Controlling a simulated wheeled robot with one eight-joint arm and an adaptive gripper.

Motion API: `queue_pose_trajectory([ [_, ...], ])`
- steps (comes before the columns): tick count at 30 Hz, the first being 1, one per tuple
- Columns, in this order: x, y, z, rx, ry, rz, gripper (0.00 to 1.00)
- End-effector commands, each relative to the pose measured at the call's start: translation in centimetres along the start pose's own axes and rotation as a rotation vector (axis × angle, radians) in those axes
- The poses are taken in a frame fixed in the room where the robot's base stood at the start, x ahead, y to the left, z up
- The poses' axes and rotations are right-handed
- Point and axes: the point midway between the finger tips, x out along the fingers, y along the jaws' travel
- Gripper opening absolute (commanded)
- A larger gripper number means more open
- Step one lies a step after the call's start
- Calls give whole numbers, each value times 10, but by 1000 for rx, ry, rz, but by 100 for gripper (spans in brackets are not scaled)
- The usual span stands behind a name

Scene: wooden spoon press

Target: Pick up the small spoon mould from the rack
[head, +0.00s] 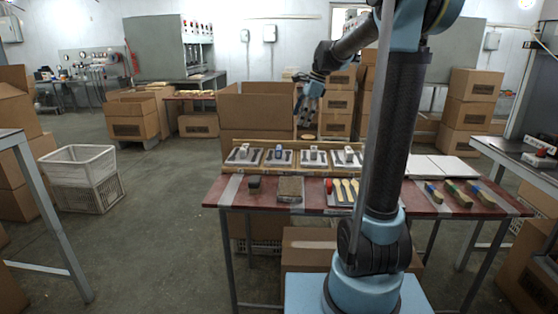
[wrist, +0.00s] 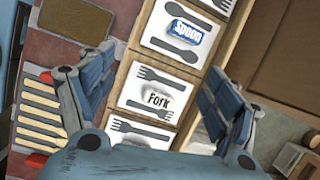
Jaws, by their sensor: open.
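The wooden rack (head: 262,168) stands along the back of the red table and holds several white moulds with handle blocks. One mould has a blue block (wrist: 186,31) lettered "Spoon" and dark cutlery shapes on its plate; it also shows in the head view (head: 281,155). Beside it is a mould with a pale block lettered "Fork" (wrist: 156,99). Which mould is the small spoon one I cannot tell for sure. My gripper (head: 309,110) is open and empty above the rack. In the wrist view its fingers (wrist: 155,95) stand either side of the row, with the fork mould between them.
A brown block mat (head: 291,189) and a tray of wooden cutlery (head: 343,192) lie in front of the rack. Brush-like tools (head: 455,194) lie at the right. Cardboard boxes (head: 256,105) stand behind the table.

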Motion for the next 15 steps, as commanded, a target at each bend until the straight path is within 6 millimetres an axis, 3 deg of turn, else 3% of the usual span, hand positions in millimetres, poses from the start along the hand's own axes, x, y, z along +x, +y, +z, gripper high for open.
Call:
queue_pose_trajectory([
  [1,2,-15,4,41,-10,5,82],
  [6,7,-44,14,154,-36,19,82],
  [11,12,-55,18,198,-46,25,82],
  [15,28,-55,19,201,-47,26,82],
])
